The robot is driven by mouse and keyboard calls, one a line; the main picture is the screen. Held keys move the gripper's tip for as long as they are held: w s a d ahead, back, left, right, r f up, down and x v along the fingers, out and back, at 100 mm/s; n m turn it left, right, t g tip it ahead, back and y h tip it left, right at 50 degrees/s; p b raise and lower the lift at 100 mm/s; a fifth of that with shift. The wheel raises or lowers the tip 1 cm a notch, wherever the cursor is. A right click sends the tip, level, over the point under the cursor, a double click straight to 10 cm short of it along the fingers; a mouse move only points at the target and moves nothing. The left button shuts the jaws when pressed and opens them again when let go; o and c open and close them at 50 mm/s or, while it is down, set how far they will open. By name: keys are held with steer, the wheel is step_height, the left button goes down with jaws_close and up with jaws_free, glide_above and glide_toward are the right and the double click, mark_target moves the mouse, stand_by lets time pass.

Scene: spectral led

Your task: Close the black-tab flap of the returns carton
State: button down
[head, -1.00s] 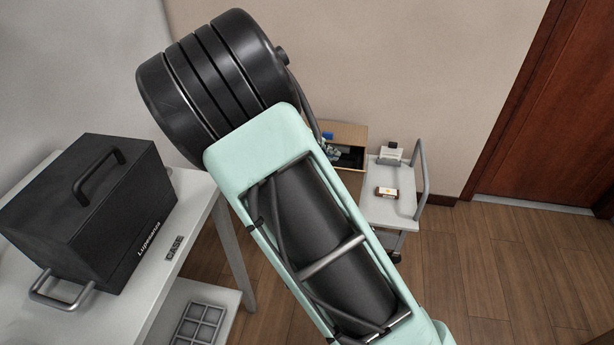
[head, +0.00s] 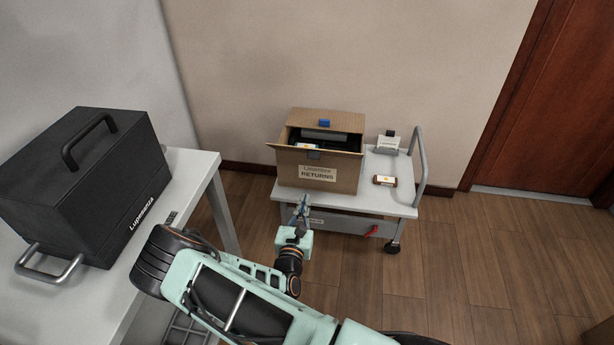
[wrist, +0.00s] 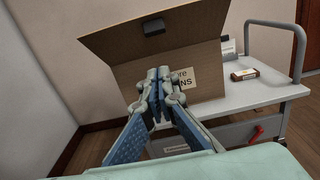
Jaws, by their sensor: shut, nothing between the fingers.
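The brown returns carton (head: 345,177) stands on a grey cart, its opening uncovered, with a "RETURNS" label on its front wall. Its near flap (head: 290,152) is folded outward along the front edge and bears a dark tab (head: 314,155). In the wrist view this flap (wrist: 190,45) spreads wide, with the black tab (wrist: 153,26) near its top edge. The far flap (head: 345,118) stands up and has a blue tab (head: 324,123). My gripper (head: 303,199) is shut and empty, in front of the carton and below the near flap. Its fingertips (wrist: 158,76) show before the front wall; contact is unclear.
The cart (head: 385,205) also bears a small brown box (head: 384,181), a grey device (head: 388,145) and a handle (head: 420,160) at right. A white table (head: 190,190) with a black case (head: 85,185) stands at left. The floor at right is clear.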

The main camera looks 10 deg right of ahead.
steer(key=b, duration=0.3)
glide_toward(316, 156)
steer(key=w+f, duration=0.4)
steer(key=f, duration=0.1)
steer(key=shift+w+d+r+b, duration=0.15)
steer(key=shift+w+d+r, duration=0.1)
steer(key=shift+w+r, duration=0.4)
steer(key=shift+w+d+r+b, duration=0.15)
steer(key=shift+w+d+r, duration=0.2)
steer(key=shift+r, duration=0.5)
steer(key=shift+w+a+r+p, duration=0.1)
steer(key=shift+r+p, duration=0.15)
steer(key=shift+p, duration=0.2)
steer(key=shift+r+p, duration=0.1)
steer(key=shift+p, duration=0.3)
